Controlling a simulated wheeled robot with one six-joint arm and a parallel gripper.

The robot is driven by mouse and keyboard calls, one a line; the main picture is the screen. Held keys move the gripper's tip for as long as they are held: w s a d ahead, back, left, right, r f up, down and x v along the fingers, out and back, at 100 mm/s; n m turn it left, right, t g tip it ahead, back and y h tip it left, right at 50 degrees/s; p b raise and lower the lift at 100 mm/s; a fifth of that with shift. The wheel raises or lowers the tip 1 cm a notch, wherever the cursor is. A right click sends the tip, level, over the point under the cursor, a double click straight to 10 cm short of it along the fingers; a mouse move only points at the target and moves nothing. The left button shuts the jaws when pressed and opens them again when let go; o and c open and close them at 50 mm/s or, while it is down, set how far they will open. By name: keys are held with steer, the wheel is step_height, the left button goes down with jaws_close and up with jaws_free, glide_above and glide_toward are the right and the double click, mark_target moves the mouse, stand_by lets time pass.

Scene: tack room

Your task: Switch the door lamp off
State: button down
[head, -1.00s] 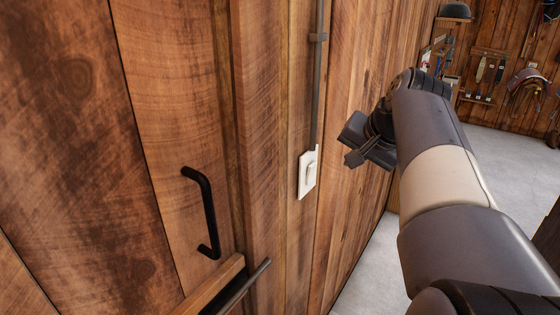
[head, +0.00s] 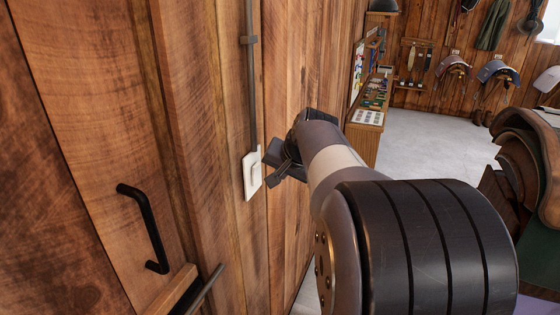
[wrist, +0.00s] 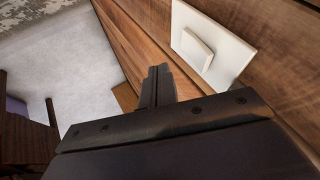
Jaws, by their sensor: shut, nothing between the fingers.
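The lamp switch (head: 252,174) is a white wall plate with a raised rocker, fixed to the plank wall below a grey conduit. It also shows in the wrist view (wrist: 216,42), with the rocker (wrist: 197,48) standing proud of the plate. My gripper (head: 270,168) is just right of the plate in the head view, close to the wall. In the wrist view my gripper (wrist: 157,75) is shut and empty, its fingertips to the left of the plate. A small gap seems to lie between fingers and rocker; contact is hard to tell. The lamp itself is not in view.
A black door handle (head: 146,228) and a wooden bar with a metal rod (head: 205,290) stick out at lower left. A cabinet (head: 364,138) stands along the wall beyond my arm. Saddles (head: 530,150) are at right. The grey floor (head: 430,140) between is clear.

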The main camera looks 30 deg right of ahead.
mark_target(258, 167)
steer(key=shift+w+a+r+p, duration=0.2)
steer(key=shift+w+a+p, duration=0.1)
steer(key=shift+w+a, duration=0.4)
steer(key=shift+w+a+r+p, duration=0.15)
steer(key=shift+w+a+p, duration=0.1)
steer(key=shift+w+a, duration=0.4)
steer(key=shift+w+d, duration=0.1)
steer(key=shift+w+a+r, duration=0.2)
steer(key=shift+w, duration=0.1)
steer(key=shift+r, duration=0.15)
steer(key=shift+r+p, duration=0.65)
steer(key=shift+p, duration=0.15)
